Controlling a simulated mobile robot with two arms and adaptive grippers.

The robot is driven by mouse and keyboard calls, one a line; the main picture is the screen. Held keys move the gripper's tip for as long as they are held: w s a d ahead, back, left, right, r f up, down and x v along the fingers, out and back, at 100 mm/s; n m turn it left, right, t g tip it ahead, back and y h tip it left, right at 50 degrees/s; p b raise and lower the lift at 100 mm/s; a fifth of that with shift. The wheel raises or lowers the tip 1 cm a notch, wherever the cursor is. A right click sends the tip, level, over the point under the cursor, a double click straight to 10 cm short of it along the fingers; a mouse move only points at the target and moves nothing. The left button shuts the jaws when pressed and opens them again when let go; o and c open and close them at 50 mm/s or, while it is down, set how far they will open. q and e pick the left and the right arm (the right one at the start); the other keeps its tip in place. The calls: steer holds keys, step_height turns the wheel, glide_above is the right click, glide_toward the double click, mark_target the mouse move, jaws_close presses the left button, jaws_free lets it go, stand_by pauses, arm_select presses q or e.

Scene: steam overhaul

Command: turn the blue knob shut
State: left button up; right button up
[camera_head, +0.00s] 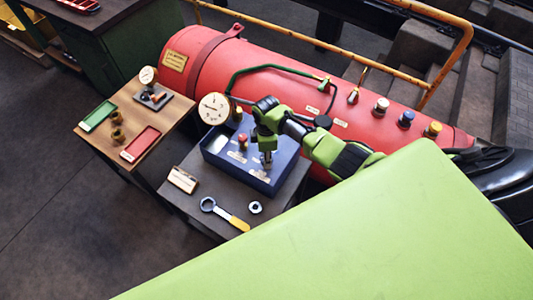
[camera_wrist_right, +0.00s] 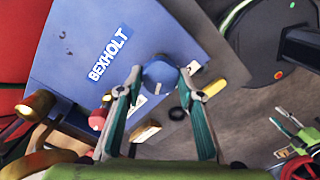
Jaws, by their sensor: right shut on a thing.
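The blue knob (camera_wrist_right: 160,76) is round with a white mark and stands on the face of a blue box. My right gripper (camera_wrist_right: 163,82) is shut on it, one finger on each side in the right wrist view. In the head view my right gripper (camera_head: 267,160) points down onto the blue box (camera_head: 250,177), and it hides the knob there. What looks like my left gripper (camera_wrist_right: 290,127) shows small at the right edge of the wrist view; its opening is unclear. It is not seen in the head view.
A red knob (camera_head: 243,141) and a gauge (camera_head: 214,108) are close by. A yellow-handled wrench (camera_head: 225,213) and a ring (camera_head: 255,207) lie on the dark table in front. The red boiler (camera_head: 300,90) stands behind. A wooden table (camera_head: 170,124) with trays is at left.

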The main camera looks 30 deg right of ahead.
steer(key=m+p, duration=0.1)
steer(key=m, duration=0.4)
steer(key=shift+m+p, duration=0.4)
stand_by(0.4)
steer(key=o, duration=1.1)
step_height(320, 180, up, 12)
stand_by(0.3)
